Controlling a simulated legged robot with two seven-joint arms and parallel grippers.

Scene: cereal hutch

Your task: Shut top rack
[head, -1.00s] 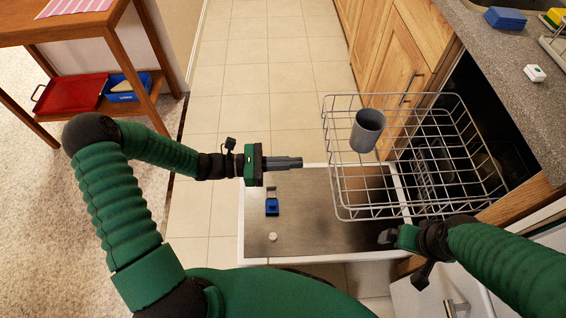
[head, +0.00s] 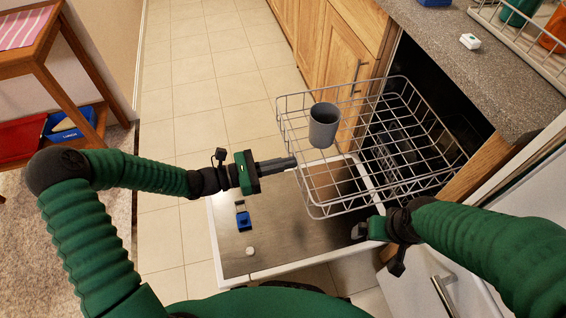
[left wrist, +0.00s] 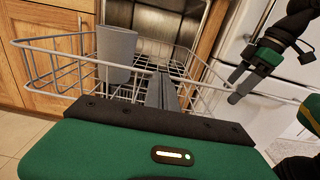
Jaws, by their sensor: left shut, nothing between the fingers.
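The top rack (head: 390,192) is a grey wire basket pulled out from the dishwasher over its lowered door (head: 285,205). A grey cup (head: 324,126) stands in it near its left side; the cup also shows in the left wrist view (left wrist: 116,54). My left gripper (head: 294,162) is shut and empty, pointing right, with its tips at or very near the rack's left side; I cannot tell if they touch. In the left wrist view the shut fingers (left wrist: 162,90) point toward the rack. My right gripper (head: 362,230) is by the rack's near right corner, its jaws unclear.
On the lowered door lie a blue item (head: 243,220) and a small white round piece (head: 250,251). The counter (head: 470,70) at right holds a white item (head: 470,41) and a dish rack (head: 535,45). A wooden shelf table (head: 40,60) stands at left. Tiled floor is clear ahead.

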